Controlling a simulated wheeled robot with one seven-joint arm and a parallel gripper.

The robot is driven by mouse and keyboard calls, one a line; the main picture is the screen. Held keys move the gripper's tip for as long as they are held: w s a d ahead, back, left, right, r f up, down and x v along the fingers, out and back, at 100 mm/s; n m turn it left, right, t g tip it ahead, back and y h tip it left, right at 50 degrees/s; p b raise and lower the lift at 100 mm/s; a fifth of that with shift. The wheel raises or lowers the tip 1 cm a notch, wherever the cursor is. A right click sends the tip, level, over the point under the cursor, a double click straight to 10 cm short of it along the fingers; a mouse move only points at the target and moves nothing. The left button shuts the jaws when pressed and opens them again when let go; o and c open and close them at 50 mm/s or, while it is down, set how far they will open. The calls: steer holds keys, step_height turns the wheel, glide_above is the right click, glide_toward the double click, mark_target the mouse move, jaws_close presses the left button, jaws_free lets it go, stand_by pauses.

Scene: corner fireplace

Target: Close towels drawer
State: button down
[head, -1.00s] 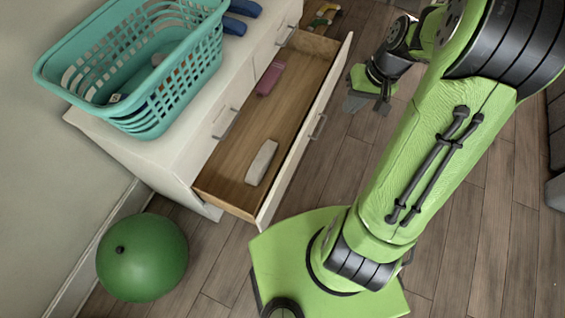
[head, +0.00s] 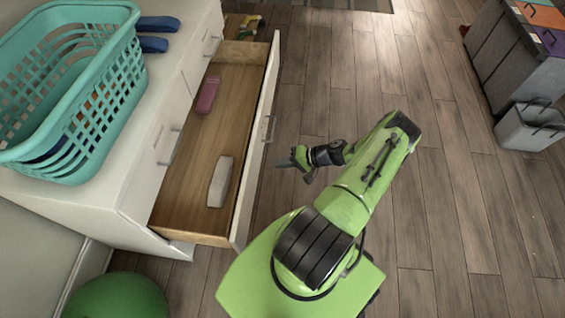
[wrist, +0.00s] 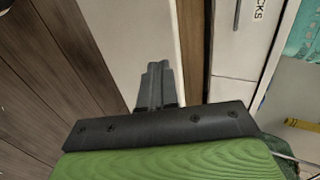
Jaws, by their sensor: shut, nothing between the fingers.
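A white dresser drawer with a wooden inside (head: 185,190) stands pulled out in the head view. I cannot read a label on its front panel (head: 258,150). A pink item (head: 207,95) and a pale grey item (head: 220,182) lie inside it. My gripper (head: 284,163) is shut and empty, just right of the drawer front and below its handle (head: 270,128) in the picture. In the wrist view the closed fingers (wrist: 155,68) point at the white drawer front (wrist: 140,30). I cannot tell whether they touch it.
A teal basket (head: 100,95) and blue items (head: 155,24) sit on the dresser top. Another open compartment with small items (head: 248,24) is farther back. A green ball (head: 115,298) lies at the lower left. Grey bins (head: 500,60) stand far right. Wood floor (head: 420,190) between is clear.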

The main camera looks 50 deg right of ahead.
mark_target(250, 166)
steer(key=x, duration=0.5)
steer(key=r+b+x, duration=0.1)
steer(key=x, duration=0.2)
steer(key=shift+w+a+r, duration=0.15)
steer(key=shift+w+a, duration=0.35)
steer(key=shift+w, duration=0.05)
steer(key=shift+w, duration=0.1)
